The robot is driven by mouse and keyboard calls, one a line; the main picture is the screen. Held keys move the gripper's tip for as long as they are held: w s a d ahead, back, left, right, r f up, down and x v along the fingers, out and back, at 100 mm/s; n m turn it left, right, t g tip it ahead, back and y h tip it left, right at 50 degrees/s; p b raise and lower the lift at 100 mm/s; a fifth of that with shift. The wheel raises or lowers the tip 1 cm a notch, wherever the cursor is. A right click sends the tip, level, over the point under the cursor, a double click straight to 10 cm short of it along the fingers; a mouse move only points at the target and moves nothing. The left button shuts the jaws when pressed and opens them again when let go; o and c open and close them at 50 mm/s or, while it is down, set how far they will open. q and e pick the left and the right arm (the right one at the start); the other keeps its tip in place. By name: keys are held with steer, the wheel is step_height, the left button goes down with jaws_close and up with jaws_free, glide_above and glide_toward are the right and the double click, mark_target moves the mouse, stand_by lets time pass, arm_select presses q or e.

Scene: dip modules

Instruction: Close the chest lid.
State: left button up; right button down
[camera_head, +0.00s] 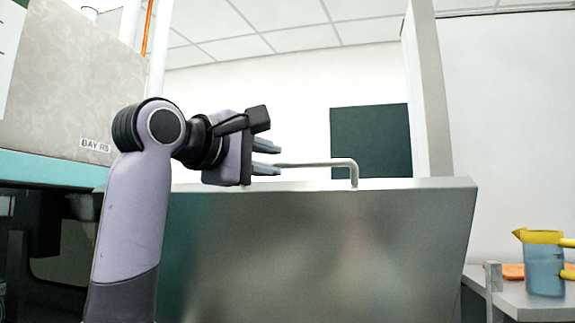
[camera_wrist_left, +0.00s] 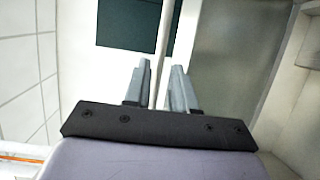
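The chest lid (camera_head: 330,250) is a brushed metal panel standing raised and tilted across the middle of the head view. It also shows in the left wrist view (camera_wrist_left: 232,75). A pale bar handle (camera_head: 320,163) rises from its top edge and runs left to my left gripper (camera_head: 266,157). The fingers of the left gripper are parted. In the left wrist view the handle (camera_wrist_left: 160,50) passes between the fingers, with a gap visible; I cannot tell whether either finger touches it. The chest body is hidden. My right gripper is out of view.
A blue jug with a yellow rim (camera_head: 544,265) stands on a side table (camera_head: 520,302) at the right. A patterned panel labelled BAY (camera_head: 75,75) stands at the left above a teal edge (camera_head: 50,168). A white post (camera_head: 428,90) rises behind the lid.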

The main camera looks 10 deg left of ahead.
mark_target(286, 165)
arm_select(q)
steer(key=p+x, duration=0.2)
steer(key=x, duration=0.3)
steer(key=shift+w+d+f, duration=0.1)
steer(key=shift+w+d, duration=0.15)
steer(key=shift+w, duration=0.15)
jaws_close()
